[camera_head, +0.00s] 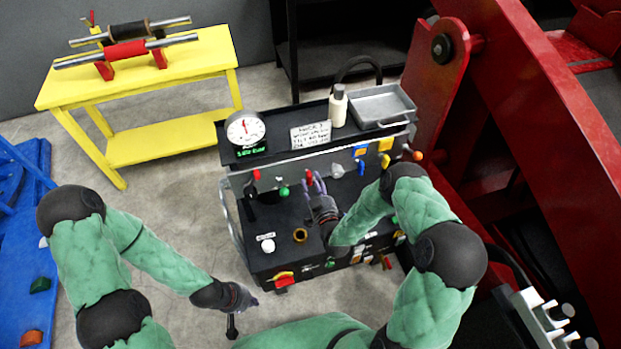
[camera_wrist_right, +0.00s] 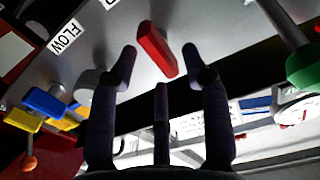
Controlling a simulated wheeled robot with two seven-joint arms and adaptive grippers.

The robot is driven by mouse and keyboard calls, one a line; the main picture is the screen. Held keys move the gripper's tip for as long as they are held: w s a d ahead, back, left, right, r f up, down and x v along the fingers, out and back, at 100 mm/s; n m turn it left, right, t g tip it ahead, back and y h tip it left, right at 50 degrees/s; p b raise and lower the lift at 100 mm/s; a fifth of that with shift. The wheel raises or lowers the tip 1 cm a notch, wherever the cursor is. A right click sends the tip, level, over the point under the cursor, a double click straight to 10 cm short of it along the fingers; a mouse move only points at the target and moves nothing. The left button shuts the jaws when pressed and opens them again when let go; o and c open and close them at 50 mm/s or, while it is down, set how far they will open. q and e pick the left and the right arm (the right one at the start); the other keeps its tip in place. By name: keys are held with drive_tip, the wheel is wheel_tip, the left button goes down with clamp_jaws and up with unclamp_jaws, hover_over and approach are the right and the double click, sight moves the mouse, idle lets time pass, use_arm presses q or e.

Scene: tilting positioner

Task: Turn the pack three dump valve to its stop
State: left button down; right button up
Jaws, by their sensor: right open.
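A red valve handle (camera_wrist_right: 157,50) stands out from the grey panel (camera_wrist_right: 110,30) in the right wrist view. In the head view the red handle (camera_head: 309,176) shows just beyond my right gripper (camera_head: 318,192). My right gripper (camera_wrist_right: 160,62) is open, with its fingertips on either side of the handle's lower end and no clear contact. I cannot read a label naming this valve. Another red handle (camera_head: 256,174) is further left on the panel. My left gripper (camera_head: 238,298) hangs empty over the floor, left of the console; its finger opening is too small to judge.
A dial gauge (camera_head: 245,128), a handwritten card (camera_head: 311,134), a bottle (camera_head: 338,106) and a metal tray (camera_head: 383,105) are on the console top. Green (camera_wrist_right: 304,68), blue (camera_wrist_right: 45,103) and yellow (camera_wrist_right: 23,120) controls flank the right gripper. Red machinery (camera_head: 520,100) stands to the right.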

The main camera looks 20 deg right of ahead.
sight(311, 177)
drive_tip(key=shift+w+a, duration=0.1)
drive_tip(key=shift+w, duration=1.45)
clamp_jaws()
